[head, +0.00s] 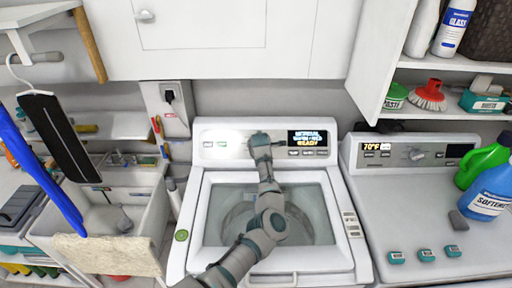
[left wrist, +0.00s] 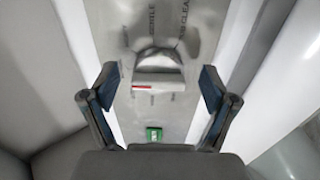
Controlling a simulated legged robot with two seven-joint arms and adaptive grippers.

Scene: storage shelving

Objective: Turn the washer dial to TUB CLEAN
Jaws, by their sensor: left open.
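The washer (head: 190,215) stands in the middle of the head view, with a control panel at its back. My left gripper (head: 261,140) is at the middle of this panel and hides the dial there. In the left wrist view the grey dial (left wrist: 158,66) lies ahead, between the two fingers of my left gripper (left wrist: 160,80). The fingers are open, with a gap on each side of the dial. A red mark (left wrist: 141,87) shows at the dial's lower edge. Partly readable lettering, including "CLEAN", is printed around the dial. My right gripper is not in view.
The panel has a lit display (head: 307,138) on the right and a green button (left wrist: 153,134) near the dial. A second machine (head: 425,220) with bottles stands at right. A sink (head: 155,210) is at left. White cabinets (head: 215,25) hang above.

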